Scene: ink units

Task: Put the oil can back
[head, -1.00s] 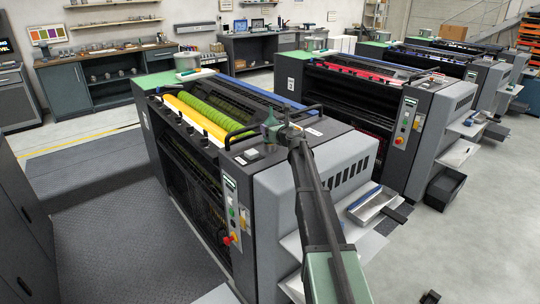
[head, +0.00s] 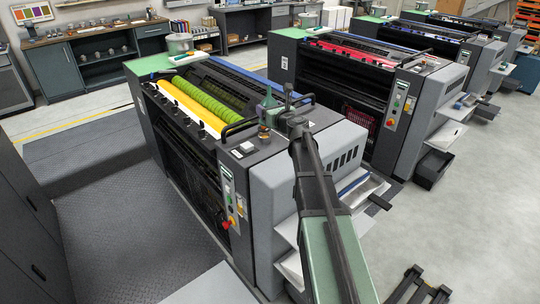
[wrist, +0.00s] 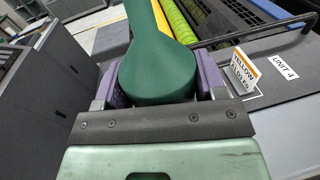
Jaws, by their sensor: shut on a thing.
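My gripper (wrist: 160,85) is shut on the dark green oil can (wrist: 155,65), with a purple pad on each side of its rounded body. The can's narrow neck points toward the top of the wrist view. In the head view the oil can (head: 268,101) shows as a small green cone at the end of my arm, over the top of the nearest press. My gripper's fingers are mostly hidden there by the arm. I cannot tell how high the can is above the press.
The nearest press (head: 325,165) has a yellow roller (head: 193,106), a green roller (head: 203,93) and a black rail (head: 240,127). The card reads YELLOW in the wrist view (wrist: 243,70). More presses stand to the right.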

